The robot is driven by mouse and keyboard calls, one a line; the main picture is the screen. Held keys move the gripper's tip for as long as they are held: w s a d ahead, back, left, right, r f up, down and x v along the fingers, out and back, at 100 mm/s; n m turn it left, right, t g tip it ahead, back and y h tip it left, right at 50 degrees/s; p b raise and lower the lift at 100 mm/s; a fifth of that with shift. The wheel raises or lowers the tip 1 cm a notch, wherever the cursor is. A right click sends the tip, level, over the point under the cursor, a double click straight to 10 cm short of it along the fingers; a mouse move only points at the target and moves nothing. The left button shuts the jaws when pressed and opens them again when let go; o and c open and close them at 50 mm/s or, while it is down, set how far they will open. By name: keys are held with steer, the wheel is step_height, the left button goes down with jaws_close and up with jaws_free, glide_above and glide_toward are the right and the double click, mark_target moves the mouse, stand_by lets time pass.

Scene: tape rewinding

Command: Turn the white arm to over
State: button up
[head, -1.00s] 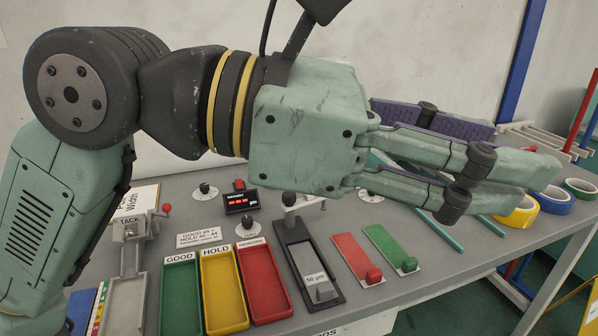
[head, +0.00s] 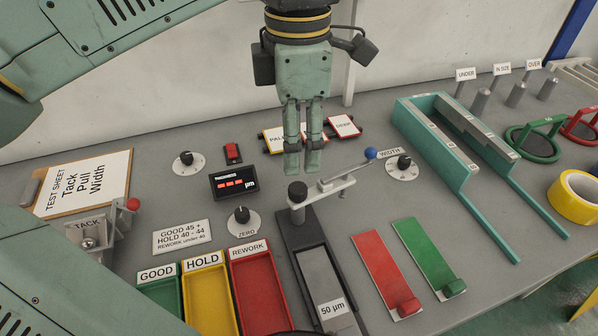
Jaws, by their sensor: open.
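A pale lever arm (head: 330,188) with a blue ball knob (head: 370,153) lies in the middle of the bench. It runs from near a black-capped post (head: 297,193) up and right toward the WIDTH dial. I cannot tell for certain that this is the white arm. An OVER sign (head: 534,64) stands at the back right on a short post, beside IN SIZE (head: 503,68) and UNDER (head: 466,74) signs. My gripper (head: 303,165) points down, open and empty, above and left of the lever. Its fingers are seen nearly edge-on and hide part of the small signs behind.
A teal width jig (head: 455,165) with long rails stands right of the lever. The WIDTH dial (head: 402,165) is close to the blue knob. A thickness display (head: 234,183), green, yellow and red trays (head: 210,300), and tape rolls (head: 576,198) surround the area.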

mark_target(298, 187)
step_height(298, 187, down, 9)
steer(key=shift+f+p, duration=0.1)
steer(key=shift+p, duration=0.45)
steer(key=shift+c, duration=0.3)
jaws_close()
stand_by(0.3)
